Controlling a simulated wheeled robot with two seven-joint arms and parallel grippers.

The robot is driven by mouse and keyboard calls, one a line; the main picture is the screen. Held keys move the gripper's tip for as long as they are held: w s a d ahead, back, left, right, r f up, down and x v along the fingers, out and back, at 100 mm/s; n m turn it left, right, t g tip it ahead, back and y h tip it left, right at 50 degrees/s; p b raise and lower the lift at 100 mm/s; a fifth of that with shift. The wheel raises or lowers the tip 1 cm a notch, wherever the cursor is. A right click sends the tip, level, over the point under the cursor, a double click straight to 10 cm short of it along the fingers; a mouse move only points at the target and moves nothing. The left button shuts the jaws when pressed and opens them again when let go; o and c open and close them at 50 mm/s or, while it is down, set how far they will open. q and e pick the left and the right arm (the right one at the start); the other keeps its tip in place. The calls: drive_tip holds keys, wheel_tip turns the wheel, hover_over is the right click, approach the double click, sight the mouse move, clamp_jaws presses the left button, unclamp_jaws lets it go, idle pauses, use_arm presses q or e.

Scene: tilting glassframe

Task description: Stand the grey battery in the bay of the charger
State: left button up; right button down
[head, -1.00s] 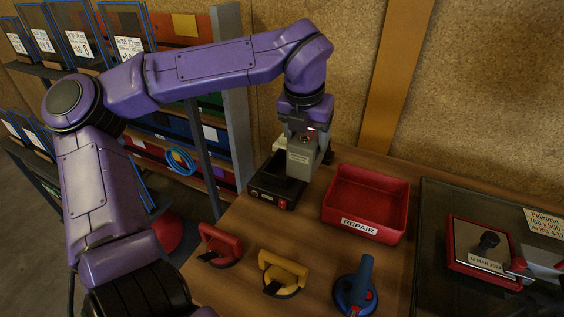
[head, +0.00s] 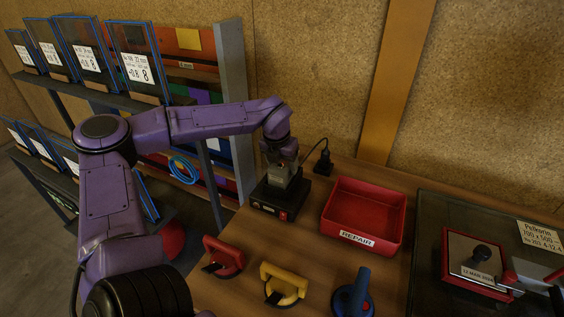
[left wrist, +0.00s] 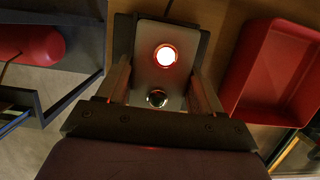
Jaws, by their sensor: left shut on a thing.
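The grey battery (head: 281,177) is upright between the fingers of my left gripper (head: 283,163), which is shut on it. The black charger (head: 285,208) stands at the table's left back part, directly under the battery. The battery's lower end is at the charger's bay; whether it rests on the bay floor is hidden. My right gripper is out of view.
A red REPAIR tray (head: 360,238) stands right of the charger. Red (head: 224,256), yellow (head: 284,284) and blue (head: 354,292) handled tools lie in front. A black plug (head: 323,163) with a cable is behind.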

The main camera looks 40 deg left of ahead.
use_arm(q)
drive_tip(key=shift+f, duration=0.1)
drive_tip(key=o, duration=1.6)
drive_tip(key=shift+r, duration=0.4)
drive_tip(key=v, duration=1.1)
drive_tip(key=shift+s+d+r+b, duration=0.1)
drive_tip(key=shift+s+r+b, duration=0.15)
drive_tip(key=shift+b, duration=0.1)
